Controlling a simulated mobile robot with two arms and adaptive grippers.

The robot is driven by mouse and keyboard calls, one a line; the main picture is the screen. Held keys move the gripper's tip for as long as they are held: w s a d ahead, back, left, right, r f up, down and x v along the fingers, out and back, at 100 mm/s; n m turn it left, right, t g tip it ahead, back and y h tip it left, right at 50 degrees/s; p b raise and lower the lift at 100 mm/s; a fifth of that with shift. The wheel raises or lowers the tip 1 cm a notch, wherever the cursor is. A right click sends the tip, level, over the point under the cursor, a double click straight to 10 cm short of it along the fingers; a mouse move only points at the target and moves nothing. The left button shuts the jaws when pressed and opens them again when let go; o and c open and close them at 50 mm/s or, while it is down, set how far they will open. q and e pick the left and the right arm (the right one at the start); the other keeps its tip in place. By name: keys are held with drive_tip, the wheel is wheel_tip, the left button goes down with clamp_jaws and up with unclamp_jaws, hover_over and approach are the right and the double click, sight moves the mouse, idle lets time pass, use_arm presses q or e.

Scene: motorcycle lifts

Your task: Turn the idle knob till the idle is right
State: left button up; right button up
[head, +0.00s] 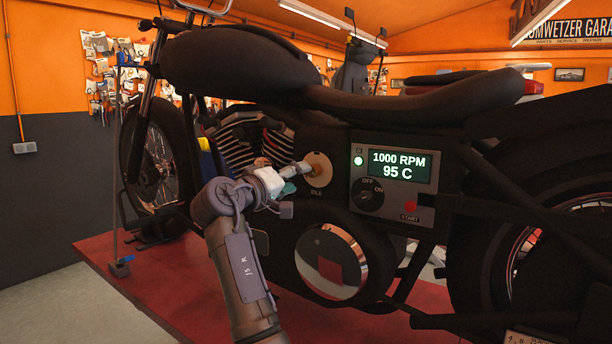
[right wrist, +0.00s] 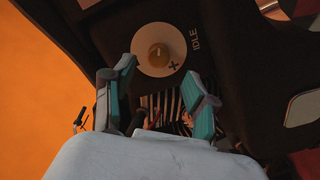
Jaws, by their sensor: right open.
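The idle knob (right wrist: 159,55) is a small brass-coloured knob on a round pale plate marked IDLE, on the motorcycle's dark side. In the head view the pale plate (head: 318,170) shows, with the gripper partly in front of the knob. My right gripper (right wrist: 163,80) is open, its teal-padded fingers apart with nothing between them. The knob shows just beyond the fingertips; contact is not visible. In the head view this gripper (head: 294,180) is at the plate's left. The display (head: 400,166) reads 1000 RPM and 95 C. My left gripper is out of view.
The motorcycle stands on a red lift (head: 190,275). A round shiny engine cover (head: 331,262) is below the knob.

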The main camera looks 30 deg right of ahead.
drive_tip(key=v, duration=0.6)
drive_tip(key=shift+d, duration=0.1)
